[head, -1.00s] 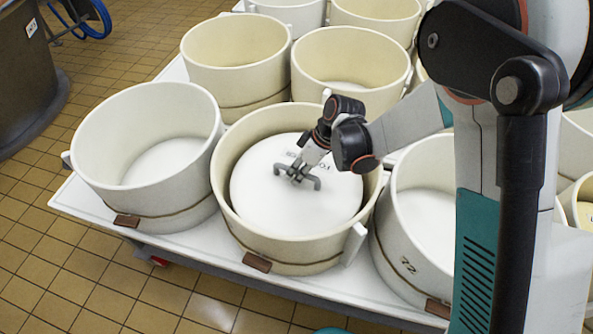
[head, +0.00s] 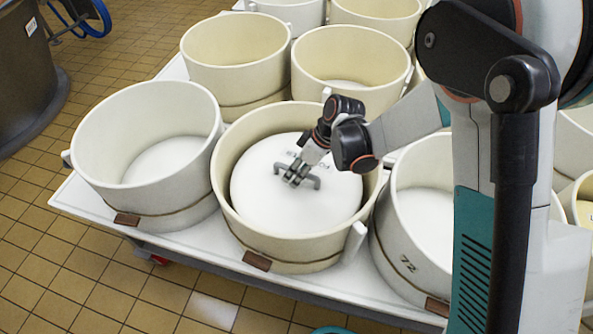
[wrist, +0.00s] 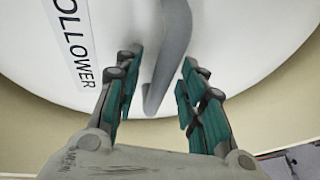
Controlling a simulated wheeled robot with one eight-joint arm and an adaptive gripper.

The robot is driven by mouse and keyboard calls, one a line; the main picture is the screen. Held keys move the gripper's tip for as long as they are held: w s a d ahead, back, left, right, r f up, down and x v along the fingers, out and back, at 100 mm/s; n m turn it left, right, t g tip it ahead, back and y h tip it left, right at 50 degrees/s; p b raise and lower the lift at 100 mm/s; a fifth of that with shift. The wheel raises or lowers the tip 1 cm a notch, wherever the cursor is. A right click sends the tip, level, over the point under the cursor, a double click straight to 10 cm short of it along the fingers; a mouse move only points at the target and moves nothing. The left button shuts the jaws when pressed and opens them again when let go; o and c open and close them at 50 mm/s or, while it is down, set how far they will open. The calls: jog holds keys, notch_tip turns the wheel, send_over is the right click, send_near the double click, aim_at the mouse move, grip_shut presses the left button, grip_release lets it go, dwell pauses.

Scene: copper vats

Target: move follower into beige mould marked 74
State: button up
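The follower (head: 270,205) is a white round disc with a grey bar handle (head: 313,183) on top. It lies inside a beige mould (head: 225,183) at the front middle of the head view, with the mould's wall around it. No number 74 is readable on this mould. My gripper (head: 296,175) is over the handle. In the wrist view my gripper (wrist: 160,88) has its fingers apart, one on each side of the handle (wrist: 174,50), with gaps between. The label "FOLLOWER" (wrist: 75,45) is partly cut off there.
A white mould (head: 170,165) stands open at the left, and a mould marked 72 (head: 405,262) at the right. More empty moulds (head: 235,60) stand behind on the white table (head: 95,215). A dark vat (head: 25,80) is at far left, with tiled floor in front.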

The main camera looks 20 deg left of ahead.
jog(key=v, duration=1.2)
